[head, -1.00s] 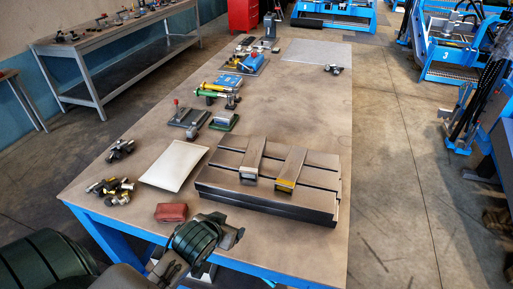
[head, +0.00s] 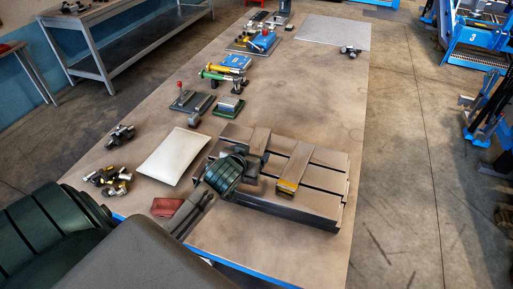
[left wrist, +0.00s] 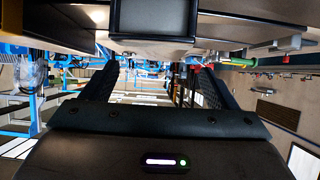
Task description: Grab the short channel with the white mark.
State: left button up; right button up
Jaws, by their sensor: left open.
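Two short grey channels lie on the slotted plate (head: 318,208) in the head view. The right channel (head: 298,160) has a yellow mark on its near end. The left channel (head: 259,139) has its near end hidden behind my left gripper (head: 257,164), so no white mark shows now. My left gripper is open, low over the plate, at the near end of the left channel; I cannot tell if they touch. In the left wrist view my left gripper (left wrist: 155,70) has its fingers wide apart with nothing held.
A pale tray (head: 174,156) and a dark red block (head: 167,206) lie left of the plate. Dark fittings (head: 108,180) lie at the left edge. Fixtures and tools (head: 229,105) stand farther back. The table's right side is mostly clear.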

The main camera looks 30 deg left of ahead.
aim_at(257, 146)
pick_arm(q)
jog(key=p+x, duration=0.2)
jog(key=x, duration=0.2)
jog(key=shift+r+p, duration=0.1)
jog(key=shift+p, duration=0.2)
jog(key=shift+w+f, duration=0.35)
jog(key=shift+w, duration=0.05)
jog(key=shift+f, duration=0.1)
jog(key=shift+c, duration=0.9)
jog(key=c, duration=1.4)
grip_shut()
jog(key=shift+r, duration=0.2)
pick_arm(e)
jog(key=r, duration=0.1)
jog(key=w+r, duration=0.2)
jog(key=shift+w+a, duration=0.15)
jog(key=shift+a, duration=0.1)
